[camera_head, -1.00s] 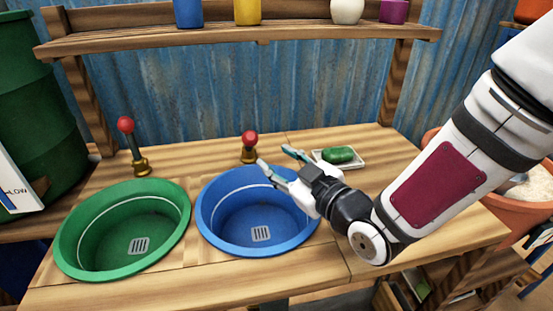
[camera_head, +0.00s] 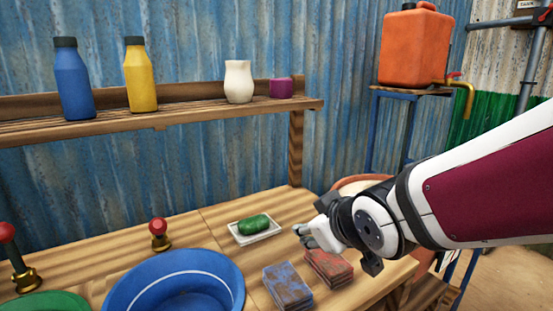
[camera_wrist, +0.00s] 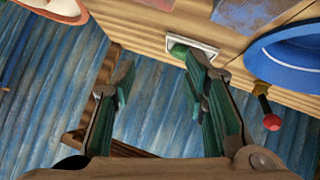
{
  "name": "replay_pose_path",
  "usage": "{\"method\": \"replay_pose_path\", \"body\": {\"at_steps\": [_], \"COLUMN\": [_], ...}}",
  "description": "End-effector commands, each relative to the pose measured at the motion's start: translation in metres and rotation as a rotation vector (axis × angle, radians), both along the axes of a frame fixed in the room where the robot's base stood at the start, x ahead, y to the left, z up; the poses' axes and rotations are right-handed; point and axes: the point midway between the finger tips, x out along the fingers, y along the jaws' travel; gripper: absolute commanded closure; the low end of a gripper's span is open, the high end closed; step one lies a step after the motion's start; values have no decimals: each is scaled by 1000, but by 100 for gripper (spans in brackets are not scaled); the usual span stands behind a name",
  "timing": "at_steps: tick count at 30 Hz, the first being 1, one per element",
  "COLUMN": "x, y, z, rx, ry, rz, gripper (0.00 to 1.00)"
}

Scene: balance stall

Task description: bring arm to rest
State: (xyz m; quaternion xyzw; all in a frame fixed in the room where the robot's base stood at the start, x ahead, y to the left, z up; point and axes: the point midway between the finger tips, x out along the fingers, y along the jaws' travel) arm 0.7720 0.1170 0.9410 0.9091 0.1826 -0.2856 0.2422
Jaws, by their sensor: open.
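My gripper (camera_head: 308,236) is above the right part of the wooden counter, just right of the white soap dish. In the wrist view its two fingers (camera_wrist: 160,92) stand apart with nothing between them. The arm reaches in from the right edge of the head view. The gripper's fingertips are small and partly hidden by its own body in the head view.
A green soap (camera_head: 254,223) lies in a white dish (camera_head: 272,234). A blue block (camera_head: 287,286) and a red block (camera_head: 328,266) lie near the front. A blue basin (camera_head: 180,283) is at left. A shelf (camera_head: 200,116) holds bottles. An orange jerrycan (camera_head: 414,48) stands behind.

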Motion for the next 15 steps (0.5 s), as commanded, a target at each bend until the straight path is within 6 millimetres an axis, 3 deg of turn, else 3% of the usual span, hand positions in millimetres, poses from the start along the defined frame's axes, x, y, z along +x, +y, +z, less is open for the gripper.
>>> {"method": "replay_pose_path", "body": {"at_steps": [3, 6, 10, 15], "x": [-36, -72, -118, -171], "y": [-48, -78, -101, -115], "z": [17, 24, 29, 32], "rx": [25, 66, 126, 206], "ry": [95, 186, 289, 403], "rz": [-176, -305, -430, -541], "gripper": [60, 60, 60, 60]}}
